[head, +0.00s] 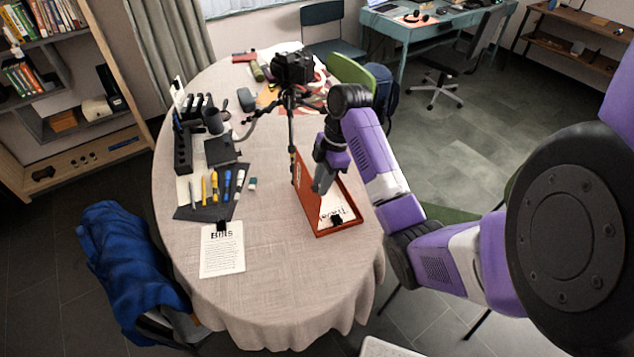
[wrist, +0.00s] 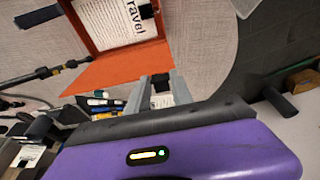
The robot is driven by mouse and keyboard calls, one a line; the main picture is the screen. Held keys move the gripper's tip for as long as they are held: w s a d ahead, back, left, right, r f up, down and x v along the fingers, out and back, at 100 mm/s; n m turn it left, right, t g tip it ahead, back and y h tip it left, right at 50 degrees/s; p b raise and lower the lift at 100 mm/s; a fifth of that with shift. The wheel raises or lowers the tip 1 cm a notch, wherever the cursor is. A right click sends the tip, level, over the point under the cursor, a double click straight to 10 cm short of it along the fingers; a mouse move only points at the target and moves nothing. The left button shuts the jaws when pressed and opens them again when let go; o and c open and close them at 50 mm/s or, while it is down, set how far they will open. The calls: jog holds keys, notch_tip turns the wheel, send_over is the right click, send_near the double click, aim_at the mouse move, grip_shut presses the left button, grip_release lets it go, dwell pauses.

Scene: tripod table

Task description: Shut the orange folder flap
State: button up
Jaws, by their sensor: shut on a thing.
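The orange folder (head: 352,225) lies open on the table, with a "Travel" sheet (head: 338,205) and a black clip in its tray. Its orange flap (head: 303,190) stands raised along the tray's left side. My gripper (head: 320,185) is at the flap's upper edge, above the folder, and is shut on the flap. In the wrist view, the fingertips (wrist: 160,76) meet the edge of the orange flap (wrist: 122,68), with the sheet (wrist: 112,22) beyond. The fingers hide part of the flap in the head view.
A tripod with a black camera (head: 292,68) stands just behind the folder. A "Bills" sheet (head: 222,252) and a dark mat with several pens (head: 210,190) lie to the left. The front of the tablecloth (head: 285,290) is clear. A green chair (head: 350,72) stands behind the table.

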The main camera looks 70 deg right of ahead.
jog(key=shift+s+d, duration=0.3)
jog(key=shift+s+d+f, duration=0.15)
jog(key=shift+s+d, duration=0.3)
jog(key=shift+s, duration=0.05)
jog(key=shift+s+d+f, duration=0.15)
jog(key=shift+s+d, duration=0.3)
jog(key=shift+s, duration=0.05)
jog(key=shift+s+d+f+b, duration=0.5)
jog(key=shift+s+d+f, duration=0.15)
jog(key=shift+s+d, duration=0.25)
jog(key=shift+s+d+f+b, duration=0.45)
jog(key=shift+s+d+f, duration=0.3)
jog(key=shift+s, duration=0.25)
jog(key=shift+r, duration=0.15)
jog(key=o, duration=0.7)
jog(key=shift+c, duration=0.2)
